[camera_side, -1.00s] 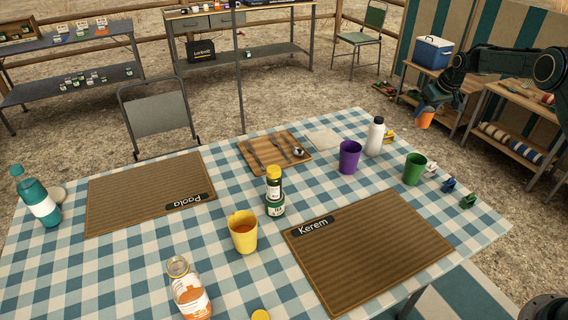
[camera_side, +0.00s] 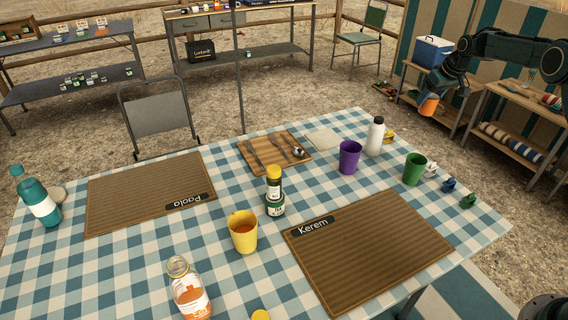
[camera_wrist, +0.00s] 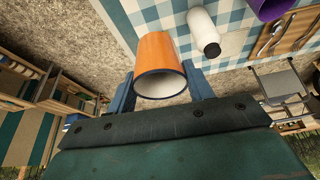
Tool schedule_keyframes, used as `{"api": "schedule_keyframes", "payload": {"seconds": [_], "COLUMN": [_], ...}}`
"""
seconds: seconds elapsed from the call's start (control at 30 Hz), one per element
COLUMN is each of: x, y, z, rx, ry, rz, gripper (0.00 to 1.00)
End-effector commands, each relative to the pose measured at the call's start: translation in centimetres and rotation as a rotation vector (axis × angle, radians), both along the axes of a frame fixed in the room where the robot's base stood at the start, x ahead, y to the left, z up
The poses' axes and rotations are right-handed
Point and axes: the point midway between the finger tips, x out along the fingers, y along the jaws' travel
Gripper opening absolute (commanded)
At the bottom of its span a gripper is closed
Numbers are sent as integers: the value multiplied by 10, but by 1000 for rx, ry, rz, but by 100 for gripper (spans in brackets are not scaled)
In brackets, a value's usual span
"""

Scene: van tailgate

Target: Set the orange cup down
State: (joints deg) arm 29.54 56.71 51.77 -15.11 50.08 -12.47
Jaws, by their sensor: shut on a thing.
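The orange cup (camera_side: 428,106) is held in the air by my gripper (camera_side: 432,92), beyond the table's far right corner. In the wrist view the orange cup (camera_wrist: 160,62) sits between the two blue-grey fingers of my gripper (camera_wrist: 160,88), with its dark-rimmed pale mouth turned toward the camera. In the side view it looks somewhat tilted. The checked table (camera_side: 130,268) holds a green cup (camera_side: 414,169), a purple cup (camera_side: 349,157) and a yellow cup (camera_side: 243,232) with an orange drink. The placemat marked Kerem (camera_side: 370,250) is bare.
A white bottle (camera_side: 375,137) stands behind the purple cup. Small coloured clips (camera_side: 449,185) line the right edge. Paola's placemat (camera_side: 145,190) is bare.

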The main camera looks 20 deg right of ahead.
Motion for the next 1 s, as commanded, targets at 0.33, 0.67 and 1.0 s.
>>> {"api": "schedule_keyframes", "payload": {"seconds": [0.33, 0.67, 1.0], "x": [11, 36, 42], "y": [32, 137, 267], "z": [0, 1, 2], "rx": [-1, -2, -2], "ry": [0, 4, 2], "rz": [70, 297, 578], "gripper": [28, 28, 28]}}
